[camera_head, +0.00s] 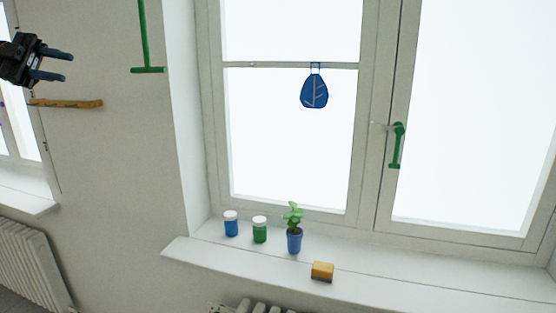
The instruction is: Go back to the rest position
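My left gripper (55,64) is at the upper left edge of the head view. Its two dark fingers point right and stand apart with a clear gap, and nothing is between them. It is in front of the wall, above a yellow-brown rail (66,104) and left of a green hanging bar (148,70). It touches none of the things on the window sill. My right gripper is not in view.
A white sill (400,288) holds a blue jar (231,226), a green jar (260,232), a blue-potted plant (294,240) and a yellow block (322,271). A blue leaf-shaped ornament (314,92) hangs at the window. The window has a green handle (397,146). A radiator (32,268) stands lower left.

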